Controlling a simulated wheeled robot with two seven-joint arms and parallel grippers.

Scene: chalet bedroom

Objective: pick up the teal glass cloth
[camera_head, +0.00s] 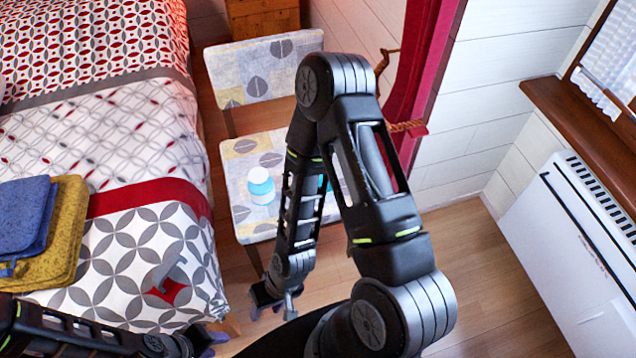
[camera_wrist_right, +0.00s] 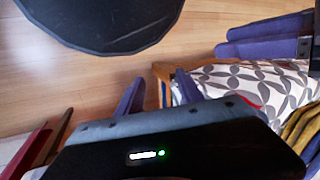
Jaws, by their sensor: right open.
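A small teal patch (camera_head: 324,183) shows on the chair seat in the head view, mostly hidden behind my right arm; I take it for the teal glass cloth, but its shape cannot be made out. My right gripper (camera_head: 273,298) is low in front of the chair, beside the bed corner, open and empty. Its two purple fingers stand apart in the right wrist view (camera_wrist_right: 158,92), where no teal cloth shows. My left gripper (camera_head: 207,338) is at the bottom of the head view, by the bed's near corner. Its fingers show at the upper right of the wrist view; their opening is unclear.
The patterned chair (camera_head: 243,215) holds a light blue and white jar (camera_head: 261,186). Folded blue (camera_head: 22,215) and mustard (camera_head: 68,235) cloths lie on the bed (camera_head: 120,245). A white heater (camera_head: 560,250) stands at right. Wooden floor (camera_head: 490,290) is clear between.

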